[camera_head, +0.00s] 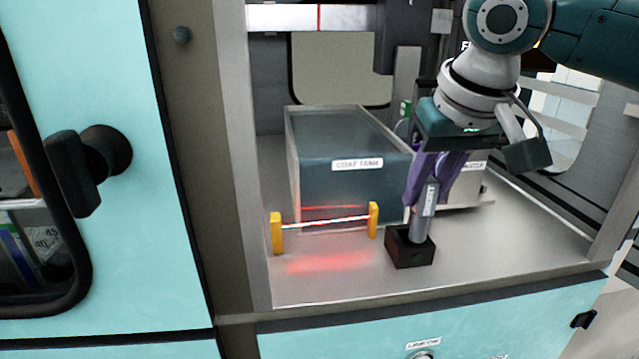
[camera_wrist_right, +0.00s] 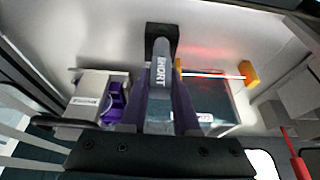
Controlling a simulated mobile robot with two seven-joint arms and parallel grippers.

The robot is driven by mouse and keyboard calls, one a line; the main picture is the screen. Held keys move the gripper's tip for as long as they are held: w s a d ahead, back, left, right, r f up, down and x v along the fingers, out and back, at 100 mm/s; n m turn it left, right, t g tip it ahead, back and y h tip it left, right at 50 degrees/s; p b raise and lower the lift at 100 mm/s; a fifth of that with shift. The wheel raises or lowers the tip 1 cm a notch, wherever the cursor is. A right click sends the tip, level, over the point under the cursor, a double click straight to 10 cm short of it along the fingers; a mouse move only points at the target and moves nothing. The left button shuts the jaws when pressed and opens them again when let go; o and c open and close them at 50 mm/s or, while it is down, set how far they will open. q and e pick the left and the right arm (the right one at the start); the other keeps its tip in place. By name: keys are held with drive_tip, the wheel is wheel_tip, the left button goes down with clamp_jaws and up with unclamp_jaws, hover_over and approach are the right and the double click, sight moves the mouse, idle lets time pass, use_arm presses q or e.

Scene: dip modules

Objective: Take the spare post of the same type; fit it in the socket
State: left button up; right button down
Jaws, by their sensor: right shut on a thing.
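The post (camera_head: 420,220) is a grey cylinder with a white label; in the right wrist view the post (camera_wrist_right: 161,75) shows the letters "HORT". My right gripper (camera_head: 432,192) has purple fingers and is shut on the post from above; the fingers also show in the right wrist view (camera_wrist_right: 160,108). The post stands about upright, its lower end at the top of a black block, the socket (camera_head: 408,250). The socket also shows in the right wrist view (camera_wrist_right: 161,40). I cannot tell how deep the post sits in it. My left gripper is not in view.
A dark tank (camera_head: 350,195) labelled "COAT TANK" stands left of the socket. In front of it, two yellow posts (camera_head: 277,232) carry a bright beam with red glow on the floor. A pale box (camera_head: 462,190) stands behind the gripper. Floor to the right (camera_head: 530,235) is free.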

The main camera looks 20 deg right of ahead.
drive_tip(key=x, duration=0.2)
drive_tip(key=p+x, duration=0.1)
drive_tip(key=shift+w+d+f, duration=0.15)
drive_tip(key=shift+w+f, duration=0.05)
drive_tip(key=shift+w, duration=0.35)
drive_tip(key=shift+f, duration=0.2)
drive_tip(key=shift+f, duration=0.15)
drive_tip(key=c, duration=0.7)
unclamp_jaws()
drive_tip(key=shift+o, duration=0.2)
